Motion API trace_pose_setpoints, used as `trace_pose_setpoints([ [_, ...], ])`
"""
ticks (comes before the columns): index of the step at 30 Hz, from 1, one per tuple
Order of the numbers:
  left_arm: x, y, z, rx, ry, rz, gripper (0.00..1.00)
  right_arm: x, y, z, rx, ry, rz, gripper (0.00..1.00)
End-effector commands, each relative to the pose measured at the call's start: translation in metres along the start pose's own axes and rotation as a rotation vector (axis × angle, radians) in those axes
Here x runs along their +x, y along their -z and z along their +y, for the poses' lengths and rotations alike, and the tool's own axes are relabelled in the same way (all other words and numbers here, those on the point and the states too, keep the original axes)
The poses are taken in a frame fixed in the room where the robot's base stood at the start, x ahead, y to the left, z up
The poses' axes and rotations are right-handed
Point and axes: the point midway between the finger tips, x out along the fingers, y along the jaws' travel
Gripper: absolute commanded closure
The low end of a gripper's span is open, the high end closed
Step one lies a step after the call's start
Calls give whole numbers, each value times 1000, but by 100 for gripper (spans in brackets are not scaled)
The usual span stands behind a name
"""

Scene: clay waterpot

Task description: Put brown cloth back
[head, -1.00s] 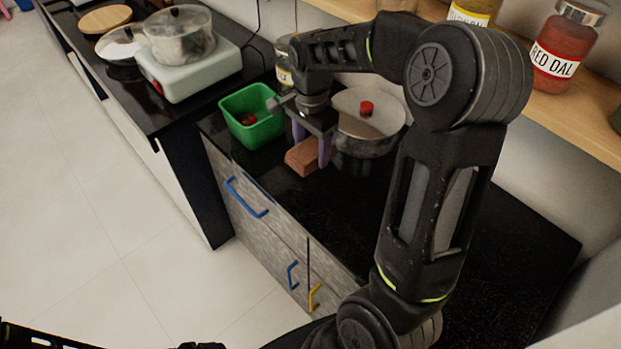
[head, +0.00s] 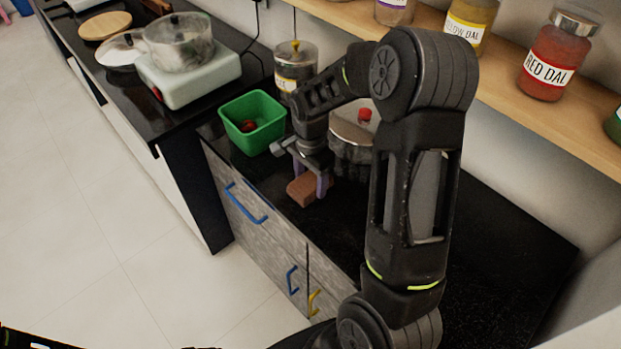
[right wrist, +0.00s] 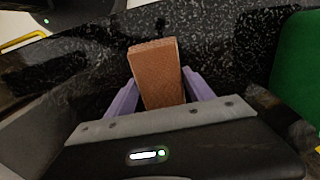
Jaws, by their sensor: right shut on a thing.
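The brown cloth (head: 302,190) is a small folded reddish-brown block near the front edge of the black counter. My right gripper (head: 309,186) is shut on it, with a purple finger on either side. In the right wrist view the cloth (right wrist: 157,72) stands out between the two purple fingers (right wrist: 158,98). I cannot tell whether the cloth touches the counter. Part of my left arm (head: 40,340) shows at the bottom left of the head view; its gripper is not clearly seen.
A green bin (head: 253,122) with a red item stands left of the gripper. A lidded pot (head: 350,150) and a jar (head: 294,68) stand behind. Drawers with blue handles (head: 245,203) are below the counter edge. The counter (head: 500,250) is clear at right.

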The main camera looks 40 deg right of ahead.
Motion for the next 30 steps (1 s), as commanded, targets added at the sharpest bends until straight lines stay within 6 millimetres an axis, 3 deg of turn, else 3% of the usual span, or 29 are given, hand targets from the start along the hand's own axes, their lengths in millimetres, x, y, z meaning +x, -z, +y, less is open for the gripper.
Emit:
trace_pose_setpoints([
  [12,4,0,-1,1,0,0,19,7,0,0,0,2,1,77],
  [13,2,0,-1,0,-1,0,19,5,0,0,0,2,1,37],
  [20,2,0,-1,0,-1,0,19,5,0,0,0,2,1,18],
  [30,-1,0,0,0,0,0,19,1,0,0,0,2,1,17],
])
